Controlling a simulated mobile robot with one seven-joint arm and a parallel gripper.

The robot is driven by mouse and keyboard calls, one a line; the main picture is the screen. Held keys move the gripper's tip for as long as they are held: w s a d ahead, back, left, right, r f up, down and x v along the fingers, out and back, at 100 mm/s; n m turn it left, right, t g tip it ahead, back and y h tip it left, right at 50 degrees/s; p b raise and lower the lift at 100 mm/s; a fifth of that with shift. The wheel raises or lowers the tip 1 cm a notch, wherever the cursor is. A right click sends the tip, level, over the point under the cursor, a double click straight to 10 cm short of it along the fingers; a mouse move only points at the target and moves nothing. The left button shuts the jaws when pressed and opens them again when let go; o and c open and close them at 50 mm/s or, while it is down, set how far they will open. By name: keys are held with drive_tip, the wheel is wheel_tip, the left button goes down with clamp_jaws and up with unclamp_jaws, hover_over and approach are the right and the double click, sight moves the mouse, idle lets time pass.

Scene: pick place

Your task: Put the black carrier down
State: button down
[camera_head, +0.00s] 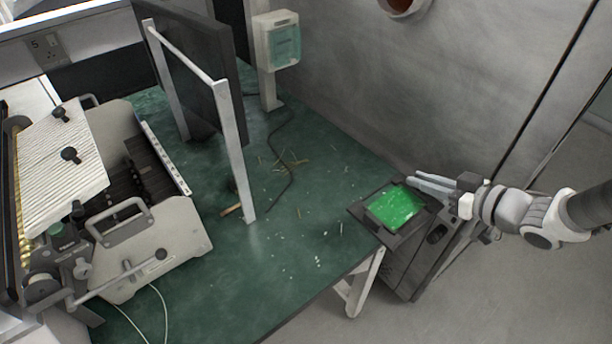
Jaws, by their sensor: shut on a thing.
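The black carrier (409,238) is a flat dark frame with a bright green board (395,206) in its middle. It is at the right corner of the green-topped table (300,255), and its left edge overlaps the tabletop in the picture. I cannot tell whether it touches the table or hangs above it. My gripper (430,184) is at the carrier's upper right side, with its pale fingers shut on that edge. The exact contact of the fingers is partly hidden.
A grey machine (150,250) with handles stands on the table's left. A dark panel on a white frame (235,150) stands at the back. A black cable (290,165) and small scraps lie on the tabletop. The middle and front of the table are mostly clear.

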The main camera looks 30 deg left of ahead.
drive_tip(key=a+f+b, duration=0.1)
drive_tip(key=a+f, duration=0.1)
drive_tip(key=a, duration=0.2)
drive_tip(key=a+f+b, duration=0.2)
drive_tip(key=a, duration=0.1)
drive_tip(key=a+f+b, duration=0.2)
drive_tip(key=a+f, duration=0.1)
drive_tip(key=a, duration=0.1)
drive_tip(key=shift+w+a+f, duration=0.1)
drive_tip(key=shift+w+a, duration=0.25)
drive_tip(key=shift+w, duration=0.05)
drive_tip(key=shift+f+b, duration=0.85)
drive_tip(key=shift+f, duration=1.05)
drive_tip(key=shift+f, duration=0.15)
drive_tip(key=c, duration=0.8)
unclamp_jaws()
drive_tip(key=shift+c, duration=0.2)
drive_tip(key=shift+d+r, duration=0.15)
drive_tip(key=shift+r, duration=0.1)
drive_tip(key=p+v, duration=0.3)
drive_tip(key=v, duration=0.8)
drive_tip(key=shift+s+d+p, duration=0.1)
drive_tip(key=shift+d+p, duration=0.2)
drive_tip(key=shift+d, duration=0.05)
